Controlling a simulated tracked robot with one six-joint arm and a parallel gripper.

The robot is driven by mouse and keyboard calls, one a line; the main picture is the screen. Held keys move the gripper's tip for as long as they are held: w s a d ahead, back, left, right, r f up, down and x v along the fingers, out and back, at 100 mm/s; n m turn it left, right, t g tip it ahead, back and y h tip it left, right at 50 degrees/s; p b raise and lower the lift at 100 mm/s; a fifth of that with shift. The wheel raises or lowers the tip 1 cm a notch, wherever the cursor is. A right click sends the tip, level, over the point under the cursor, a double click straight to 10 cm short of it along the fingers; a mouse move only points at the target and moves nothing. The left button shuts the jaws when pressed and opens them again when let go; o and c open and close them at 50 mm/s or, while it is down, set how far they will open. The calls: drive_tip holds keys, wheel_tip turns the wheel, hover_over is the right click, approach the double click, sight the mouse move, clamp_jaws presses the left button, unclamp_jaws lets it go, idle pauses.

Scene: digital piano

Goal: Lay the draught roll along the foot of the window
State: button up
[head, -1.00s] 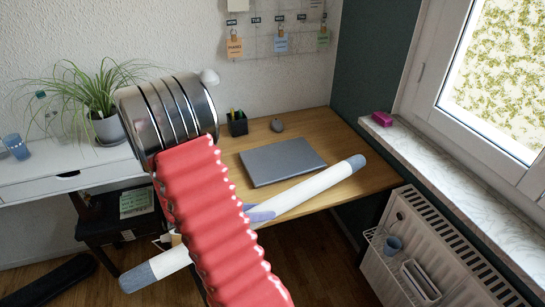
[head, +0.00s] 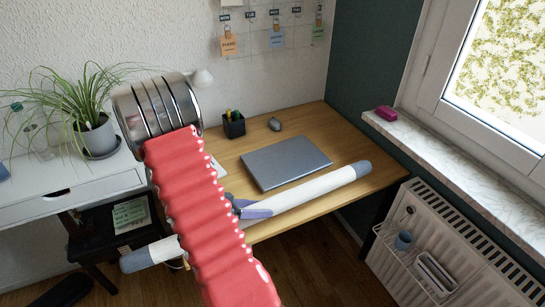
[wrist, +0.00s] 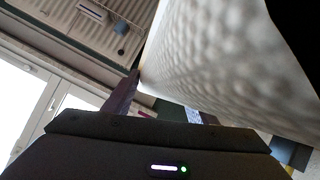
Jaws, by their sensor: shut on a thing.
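The draught roll (head: 312,191) is a long white tube with grey ends. In the head view it slants in the air in front of the desk, its right end higher in the picture. My gripper (head: 252,209) is shut on it near its middle; my red arm hides part of the grip and of the roll. In the wrist view the white, dimpled roll (wrist: 235,65) fills the upper right, against the fingers (wrist: 160,105). The window (head: 505,80) is at the right, with a pale marbled sill (head: 465,170) along its foot.
A small pink object (head: 386,112) lies at the sill's far end; the rest of the visible sill is bare. A radiator (head: 450,250) with a hanging rack stands below. The wooden desk (head: 330,145) carries a laptop (head: 285,162), mouse and pen pot. A plant (head: 95,135) is at left.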

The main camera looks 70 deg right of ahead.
sight(309, 192)
drive_tip(key=shift+s+d, duration=0.1)
drive_tip(key=shift+s, duration=0.1)
drive_tip(key=s+d, duration=1.2)
drive_tip(key=d, duration=0.1)
drive_tip(key=shift+s+d, duration=0.1)
drive_tip(key=shift+s, duration=0.2)
drive_tip(key=shift+f, duration=1.7)
drive_tip(key=shift+c, duration=0.7)
drive_tip(key=o, duration=1.6)
drive_tip(key=shift+w, duration=0.1)
